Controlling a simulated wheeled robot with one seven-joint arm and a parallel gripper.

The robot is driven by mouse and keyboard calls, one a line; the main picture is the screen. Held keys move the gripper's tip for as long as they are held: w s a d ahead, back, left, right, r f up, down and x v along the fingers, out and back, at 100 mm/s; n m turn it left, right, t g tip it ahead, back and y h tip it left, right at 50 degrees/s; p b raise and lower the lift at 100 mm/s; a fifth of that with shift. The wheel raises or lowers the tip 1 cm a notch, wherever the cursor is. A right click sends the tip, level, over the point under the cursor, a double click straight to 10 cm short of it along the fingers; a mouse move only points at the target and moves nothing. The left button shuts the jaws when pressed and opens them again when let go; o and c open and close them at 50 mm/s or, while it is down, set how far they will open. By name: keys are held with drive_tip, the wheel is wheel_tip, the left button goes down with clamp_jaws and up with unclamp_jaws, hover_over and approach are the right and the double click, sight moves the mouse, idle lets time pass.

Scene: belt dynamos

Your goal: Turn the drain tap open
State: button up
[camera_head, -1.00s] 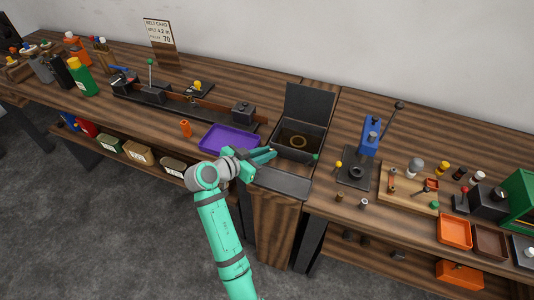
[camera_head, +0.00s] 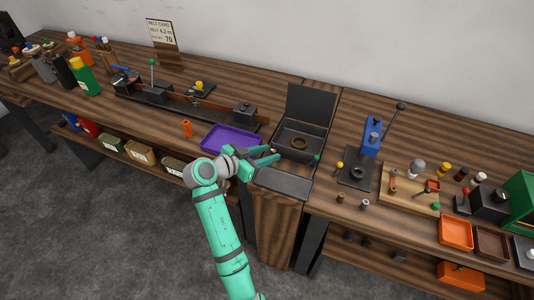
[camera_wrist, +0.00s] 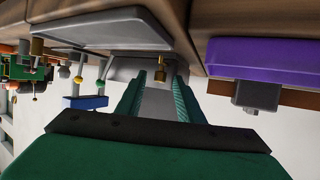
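The drain tap appears to be the small brass piece (camera_wrist: 160,70) at the side of the black basin; in the head view its brass tip (camera_head: 273,150) shows by my fingertips. The basin (camera_head: 318,146) has its lid raised and a brownish ring (camera_head: 299,143) inside. My gripper (camera_head: 276,156) is at the basin's left wall, with its fingers apart. In the wrist view my open fingers (camera_wrist: 157,88) point at the brass piece, which shows in the gap between them. I cannot tell whether they touch it.
A purple tray (camera_head: 230,138) lies close left of my gripper. A green knob (camera_head: 317,157) sticks out at the basin's right. A grey plate (camera_head: 284,183) is in front of the basin. A blue lever press (camera_head: 371,137) stands farther right.

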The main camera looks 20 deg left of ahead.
drive_tip(key=v, duration=1)
drive_tip(key=shift+s+a, duration=0.2)
drive_tip(key=shift+s, duration=0.15)
